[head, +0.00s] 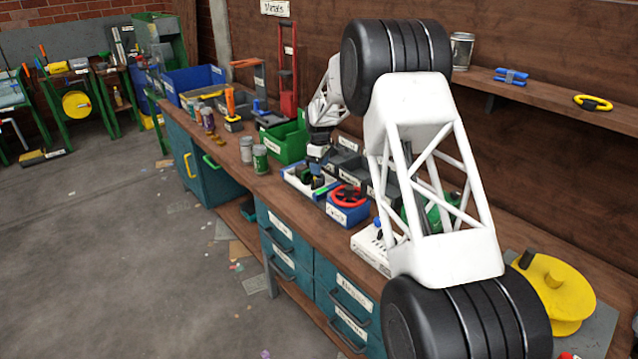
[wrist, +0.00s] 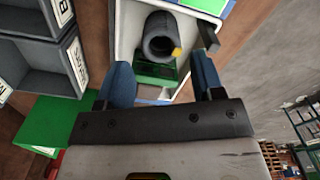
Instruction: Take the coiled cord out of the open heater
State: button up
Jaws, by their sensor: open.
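In the wrist view, a white open-topped housing (wrist: 124,32), which looks like the open heater, lies ahead of my gripper (wrist: 163,76). A dark grey rounded roll with a yellow tip, which looks like the coiled cord (wrist: 158,36), sits inside it above a green part (wrist: 157,72). My gripper's two blue fingers are spread apart, with the cord ahead of the gap between them and nothing gripped. In the head view, my gripper (head: 318,160) is low over the white housing (head: 294,180) on the bench; the cord is hard to make out there.
Grey labelled bins (wrist: 52,60) and a green bin (wrist: 50,124) stand close to the left in the wrist view. In the head view, a blue box with a red wheel (head: 348,206) and a white slotted case (head: 368,252) sit nearer along the bench.

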jog(key=shift+f, duration=0.2)
jog(key=shift+a+f, duration=0.1)
jog(key=shift+f, duration=2.4)
jog(key=c, duration=0.7)
jog(key=shift+r, duration=0.1)
jog(key=shift+r, duration=4.95)
